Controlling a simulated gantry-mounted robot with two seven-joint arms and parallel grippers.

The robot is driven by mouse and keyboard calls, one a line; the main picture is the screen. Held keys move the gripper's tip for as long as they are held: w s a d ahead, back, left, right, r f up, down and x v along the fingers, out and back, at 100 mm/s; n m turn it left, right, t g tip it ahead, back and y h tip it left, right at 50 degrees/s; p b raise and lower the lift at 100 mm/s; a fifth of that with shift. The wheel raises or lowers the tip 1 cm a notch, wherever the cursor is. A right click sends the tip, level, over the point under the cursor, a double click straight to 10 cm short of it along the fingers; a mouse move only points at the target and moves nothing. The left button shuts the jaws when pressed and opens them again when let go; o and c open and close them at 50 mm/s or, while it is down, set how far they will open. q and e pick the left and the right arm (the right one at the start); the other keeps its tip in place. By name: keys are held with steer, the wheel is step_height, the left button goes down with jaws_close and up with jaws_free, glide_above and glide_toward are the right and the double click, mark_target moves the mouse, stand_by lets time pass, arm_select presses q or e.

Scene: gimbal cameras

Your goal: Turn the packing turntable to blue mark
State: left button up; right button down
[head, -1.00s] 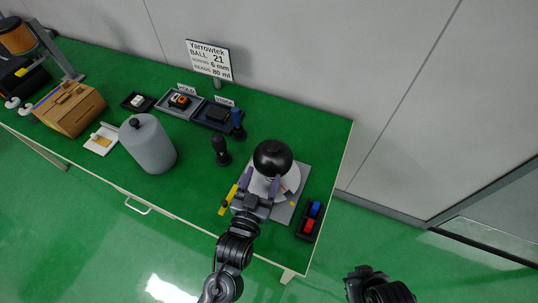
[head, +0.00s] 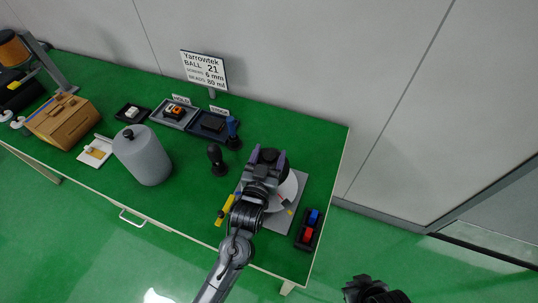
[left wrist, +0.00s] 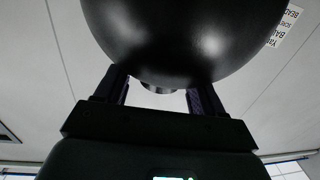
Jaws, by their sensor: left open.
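The turntable is a white disc (head: 291,190) on a grey base plate (head: 279,222) near the table's right end. A red and dark mark (head: 285,203) lies on the disc's right side; I cannot make out a blue mark. A black ball (head: 264,170) stands on the disc, mostly hidden by my arm. My left gripper (head: 268,156) is open, its purple-padded fingers reaching over the ball in the head view. In the left wrist view the glossy ball (left wrist: 185,40) fills the top, between and beyond the fingers; contact is unclear. My right gripper (head: 370,290) is at the bottom edge, away from the table.
A yellow tool (head: 226,210) lies left of the base plate, and a black tray (head: 300,241) with red and blue blocks lies right. A black-handled stamp-like tool (head: 217,160), a grey cylinder (head: 143,158) and a sign (head: 204,68) stand further left.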

arm_select(q)
jaws_close()
stand_by(0.5)
